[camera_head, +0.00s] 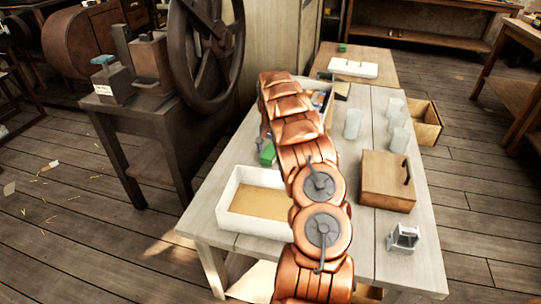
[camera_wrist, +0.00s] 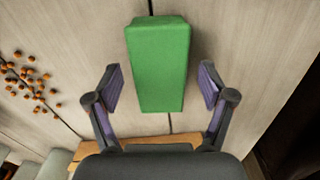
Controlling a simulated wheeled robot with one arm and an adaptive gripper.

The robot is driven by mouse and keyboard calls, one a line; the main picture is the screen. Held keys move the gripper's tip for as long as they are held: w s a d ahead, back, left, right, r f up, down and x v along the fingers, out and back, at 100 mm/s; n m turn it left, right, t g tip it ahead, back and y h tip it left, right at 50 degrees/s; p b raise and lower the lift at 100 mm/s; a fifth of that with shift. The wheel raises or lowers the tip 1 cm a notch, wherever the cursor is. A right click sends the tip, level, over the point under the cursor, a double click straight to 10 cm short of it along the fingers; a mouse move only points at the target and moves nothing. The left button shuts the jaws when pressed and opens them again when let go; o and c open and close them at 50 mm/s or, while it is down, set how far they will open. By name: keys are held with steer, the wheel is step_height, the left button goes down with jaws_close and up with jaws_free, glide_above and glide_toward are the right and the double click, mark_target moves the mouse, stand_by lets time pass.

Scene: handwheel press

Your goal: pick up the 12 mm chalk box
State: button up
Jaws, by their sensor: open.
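A plain green box (camera_wrist: 160,65), the likely chalk box, fills the middle of the wrist view above pale planks. My gripper (camera_wrist: 161,85) is open, with one purple-padded finger on each side of the box and a visible gap at both sides. Whether the box is between the fingertips or below them is hard to tell. In the head view a green box (camera_head: 267,153) shows at the left side of the pale table, partly hidden by my arm. My gripper is mostly hidden there behind the arm. No size marking is readable.
On the pale table (camera_head: 420,255) are a white tray (camera_head: 238,178), a brown wooden box (camera_head: 388,182), clear cups (camera_head: 353,124) and a small metal item (camera_head: 403,238). A handwheel press (camera_head: 207,50) stands left. Orange berries (camera_wrist: 28,75) lie near my gripper.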

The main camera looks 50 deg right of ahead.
steer(key=shift+f, duration=0.55)
steer(key=shift+c, duration=0.4)
steer(key=c, duration=1.2)
steer(key=shift+r, duration=0.15)
steer(key=shift+c, duration=0.2)
steer(key=shift+r, duration=0.25)
steer(key=r, duration=0.3)
steer(key=shift+s+d, duration=0.15)
steer(key=shift+d, duration=0.05)
steer(key=s+d, duration=0.3)
steer(key=d, duration=0.1)
steer(key=s+d, duration=0.2)
steer(key=d, duration=0.2)
steer(key=s+d+r, duration=0.1)
steer(key=s+d, duration=0.2)
steer(key=d, duration=0.1)
steer(key=shift+s+d+r, duration=0.1)
steer(key=shift+s+d, duration=0.25)
steer(key=shift+d, duration=0.05)
